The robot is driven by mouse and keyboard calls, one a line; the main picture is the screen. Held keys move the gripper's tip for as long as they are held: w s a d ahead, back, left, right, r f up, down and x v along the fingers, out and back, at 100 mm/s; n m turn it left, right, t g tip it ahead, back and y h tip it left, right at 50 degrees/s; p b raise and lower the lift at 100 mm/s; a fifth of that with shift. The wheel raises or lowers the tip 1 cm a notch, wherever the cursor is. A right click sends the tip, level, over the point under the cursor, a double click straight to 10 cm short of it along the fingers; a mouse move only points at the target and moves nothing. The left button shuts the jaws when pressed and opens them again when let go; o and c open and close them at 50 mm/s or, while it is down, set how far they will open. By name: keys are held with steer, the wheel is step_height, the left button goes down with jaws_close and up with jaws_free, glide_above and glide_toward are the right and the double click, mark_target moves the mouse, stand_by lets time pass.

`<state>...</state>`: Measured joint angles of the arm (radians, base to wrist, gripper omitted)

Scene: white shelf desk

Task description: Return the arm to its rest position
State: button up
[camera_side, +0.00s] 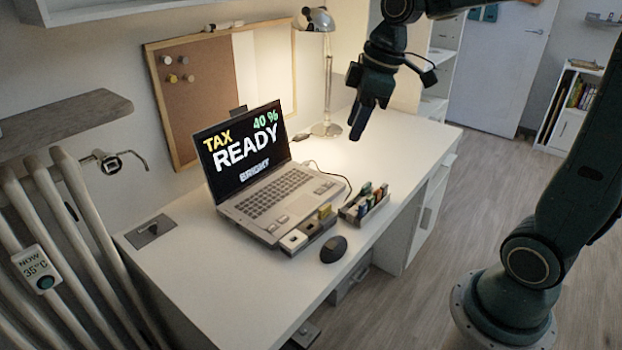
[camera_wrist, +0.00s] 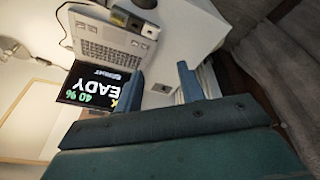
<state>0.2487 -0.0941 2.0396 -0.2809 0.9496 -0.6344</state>
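My gripper (camera_side: 358,125) is in the air above the far right part of the white desk (camera_side: 190,290) in the side view, fingers pointing down. In the wrist view my gripper (camera_wrist: 160,80) has its two fingers apart with nothing between them. It is clear of the desk, to the right of the laptop (camera_side: 275,195). The laptop is open, and its screen reads "TAX READY 40 % BRIGHT". It also shows upside down in the wrist view (camera_wrist: 110,48).
A desk lamp (camera_side: 327,75) stands behind my gripper. A cork board (camera_side: 195,75) is on the wall. The desk's left front is clear.

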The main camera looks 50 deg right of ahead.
steer(key=s+a+m+t, duration=0.1)
steer(key=s+m, duration=0.2)
steer(key=s, duration=0.5)
steer(key=s+a+m+t+h, duration=0.1)
steer(key=s+m, duration=0.3)
steer(key=s, duration=0.4)
steer(key=shift+a+f+t, duration=0.25)
steer(key=shift+a+t, duration=0.05)
steer(key=shift+a, duration=0.5)
